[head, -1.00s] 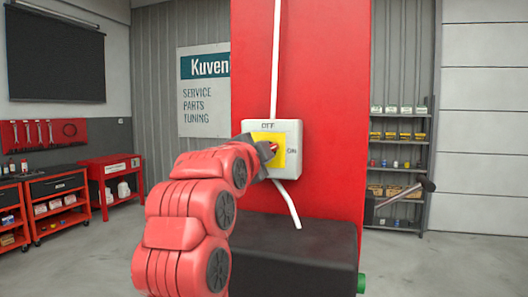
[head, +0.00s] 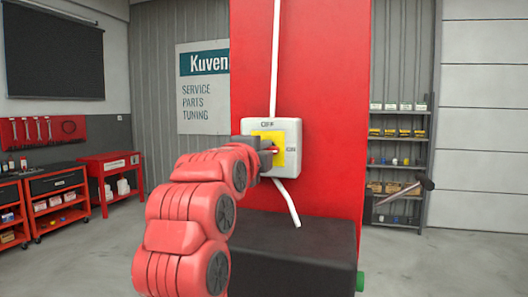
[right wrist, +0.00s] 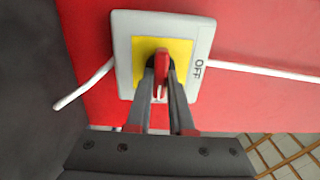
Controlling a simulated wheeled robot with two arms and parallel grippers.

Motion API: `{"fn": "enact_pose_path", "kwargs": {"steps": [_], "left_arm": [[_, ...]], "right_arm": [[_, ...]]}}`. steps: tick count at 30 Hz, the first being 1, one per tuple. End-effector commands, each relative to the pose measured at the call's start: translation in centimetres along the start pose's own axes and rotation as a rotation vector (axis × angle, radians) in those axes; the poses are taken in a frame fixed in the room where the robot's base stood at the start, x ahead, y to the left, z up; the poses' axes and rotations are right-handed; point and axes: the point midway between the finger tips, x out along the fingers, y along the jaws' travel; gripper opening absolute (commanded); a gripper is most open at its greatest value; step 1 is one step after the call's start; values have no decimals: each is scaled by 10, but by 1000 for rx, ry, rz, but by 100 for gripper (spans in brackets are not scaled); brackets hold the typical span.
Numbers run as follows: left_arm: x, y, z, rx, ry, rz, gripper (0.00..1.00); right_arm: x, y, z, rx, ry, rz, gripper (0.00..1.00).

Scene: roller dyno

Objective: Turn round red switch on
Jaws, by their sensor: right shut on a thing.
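The switch is a pale box (head: 288,125) on a red column, with a yellow plate (head: 268,136) and a red handle (head: 275,151). OFF is printed above the plate and ON at its right. In the right wrist view the handle (right wrist: 161,70) stands upright in the picture, at right angles to the direction of the OFF label, so it lies about level on the box. My right gripper (head: 268,150) is shut on it, one finger on each side. The gripper hides the ON label in the wrist view. My left gripper is out of view.
A white cable (head: 276,60) runs up from the box and a loose end (head: 288,203) hangs below. A black block (head: 290,255) sits at the foot of the red column (head: 330,80). Shelves (head: 398,150) stand behind at right. Red carts (head: 112,165) stand far left.

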Motion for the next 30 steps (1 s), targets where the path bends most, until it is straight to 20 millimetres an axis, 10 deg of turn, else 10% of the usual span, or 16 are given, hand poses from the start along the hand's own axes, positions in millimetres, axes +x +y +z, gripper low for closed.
{"fn": "enact_pose_path", "kwargs": {"steps": [8,9,13,23,30], "left_arm": [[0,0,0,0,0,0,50],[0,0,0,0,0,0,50],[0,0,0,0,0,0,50],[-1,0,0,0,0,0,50],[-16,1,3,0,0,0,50]], "right_arm": [[0,2,0,0,1,4,0],[0,2,0,-1,1,4,27],[0,2,0,-1,1,3,50],[-2,1,0,-1,0,1,50],[-40,4,2,1,-5,0,50]]}}
